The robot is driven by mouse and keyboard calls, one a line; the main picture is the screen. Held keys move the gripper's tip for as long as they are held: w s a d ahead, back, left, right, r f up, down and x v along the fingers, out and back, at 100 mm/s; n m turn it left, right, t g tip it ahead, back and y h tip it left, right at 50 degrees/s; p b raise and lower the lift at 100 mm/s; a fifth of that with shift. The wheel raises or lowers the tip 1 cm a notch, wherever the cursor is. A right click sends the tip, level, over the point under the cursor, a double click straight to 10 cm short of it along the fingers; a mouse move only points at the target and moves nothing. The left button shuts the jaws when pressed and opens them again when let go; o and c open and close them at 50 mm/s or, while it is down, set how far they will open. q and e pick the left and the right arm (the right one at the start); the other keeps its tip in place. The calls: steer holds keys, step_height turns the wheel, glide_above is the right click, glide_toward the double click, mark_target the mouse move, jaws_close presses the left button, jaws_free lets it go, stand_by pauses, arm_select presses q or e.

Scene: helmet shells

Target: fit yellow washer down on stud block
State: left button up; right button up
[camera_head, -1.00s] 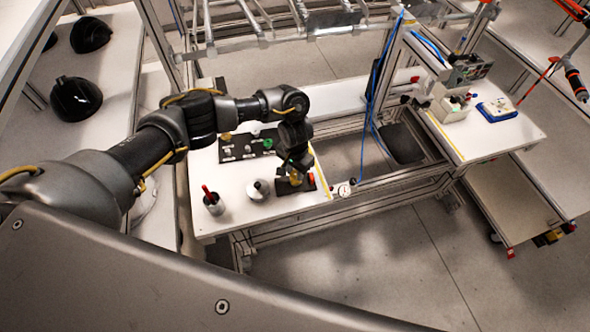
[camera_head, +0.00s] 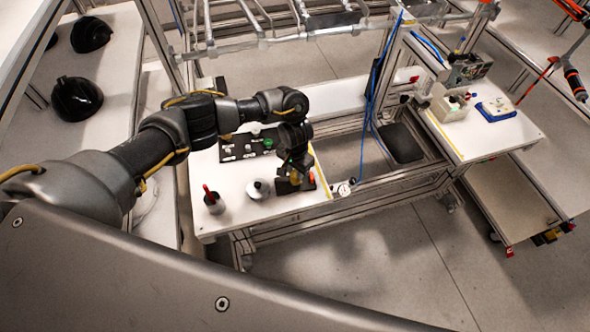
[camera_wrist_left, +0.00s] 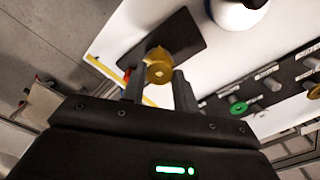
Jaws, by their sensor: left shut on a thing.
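My left gripper (camera_head: 293,167) points down over the dark stud block (camera_head: 283,187) near the front right of the white table. In the left wrist view, its fingers (camera_wrist_left: 158,82) are on both sides of the yellow washer (camera_wrist_left: 160,68) and hold it. The washer lies over the dark plate of the stud block (camera_wrist_left: 182,38); a short brassy part shows just behind it. I cannot tell whether the washer is seated or still above the block. The stud is mostly hidden. My right gripper is not in view.
A silver-grey bottle (camera_head: 258,189) and a cup with a red-handled tool (camera_head: 213,200) stand left of the block. Behind is a dark labelled panel (camera_head: 240,148) with a green ring (camera_wrist_left: 238,107). A dial gauge (camera_head: 343,190) sits past the table's right edge.

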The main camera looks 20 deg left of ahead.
mark_target(295, 176)
arm_select(q)
steer(key=shift+f+b, duration=0.5)
steer(key=shift+f, duration=0.7)
steer(key=o, duration=1)
step_height(295, 176, up, 11)
steer(key=shift+f+p, duration=0.1)
steer(key=shift+p, duration=0.5)
